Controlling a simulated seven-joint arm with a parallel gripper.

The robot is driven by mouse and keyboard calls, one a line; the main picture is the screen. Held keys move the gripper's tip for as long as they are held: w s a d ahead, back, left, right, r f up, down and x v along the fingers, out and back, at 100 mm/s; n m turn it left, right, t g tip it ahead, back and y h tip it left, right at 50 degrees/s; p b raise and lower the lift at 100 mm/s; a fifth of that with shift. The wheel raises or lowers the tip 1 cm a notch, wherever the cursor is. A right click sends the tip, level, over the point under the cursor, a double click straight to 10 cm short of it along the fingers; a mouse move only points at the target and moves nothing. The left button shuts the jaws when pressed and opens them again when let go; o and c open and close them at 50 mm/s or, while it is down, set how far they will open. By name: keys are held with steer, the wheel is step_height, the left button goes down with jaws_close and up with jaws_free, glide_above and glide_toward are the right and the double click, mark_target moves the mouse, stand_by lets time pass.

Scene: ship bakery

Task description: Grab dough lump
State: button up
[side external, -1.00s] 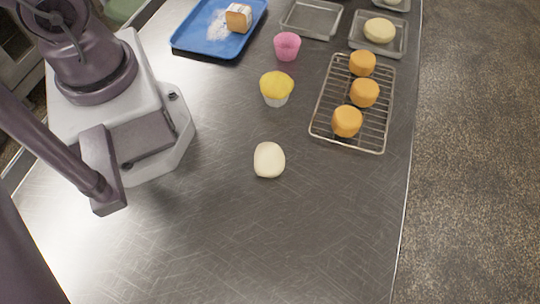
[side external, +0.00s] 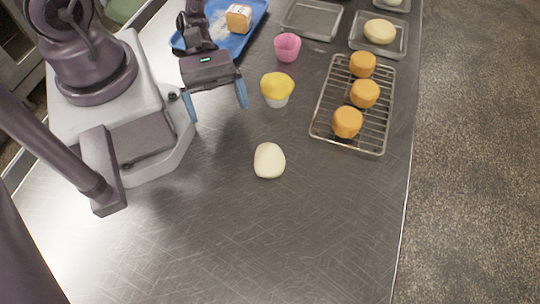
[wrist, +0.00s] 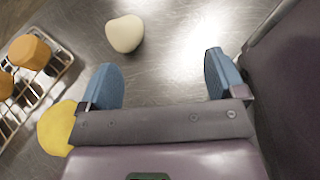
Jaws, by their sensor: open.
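The dough lump (side external: 269,160) is a smooth, off-white oval lying alone on the metal table in the side view. In the wrist view the dough lump (wrist: 125,34) shows near the top, ahead of the fingertips and left of the middle. My gripper (side external: 219,112) has blue fingers spread wide, with nothing between them. It is above the table, up and to the left of the dough in the side view. In the wrist view my gripper (wrist: 163,80) is open and apart from the dough.
A yellow-topped muffin (side external: 277,88) stands close to my gripper's right finger. A wire rack (side external: 322,128) with three orange cakes lies to the right. Behind are a pink cup (side external: 287,47), a blue tray (side external: 231,50) and metal trays (side external: 311,20). The table front is clear.

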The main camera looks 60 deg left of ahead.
steer(key=shift+w+f+n+t, duration=0.35)
steer(key=shift+w+n+t, duration=0.1)
steer(key=shift+w+t, duration=0.15)
steer(key=shift+w+f+n+t, duration=0.3)
steer(key=shift+w+n+t, duration=0.2)
steer(key=shift+t, duration=0.1)
steer(key=shift+w+t, duration=0.3)
steer(key=shift+w, duration=0.1)
glide_toward(270, 160)
steer(key=d+f, duration=0.3)
steer(key=shift+w+d+f, duration=0.15)
steer(key=shift+w+f, duration=0.05)
steer(key=x, duration=0.5)
steer(key=shift+w+d, duration=0.25)
steer(key=shift+d, duration=0.05)
steer(key=c, duration=1)
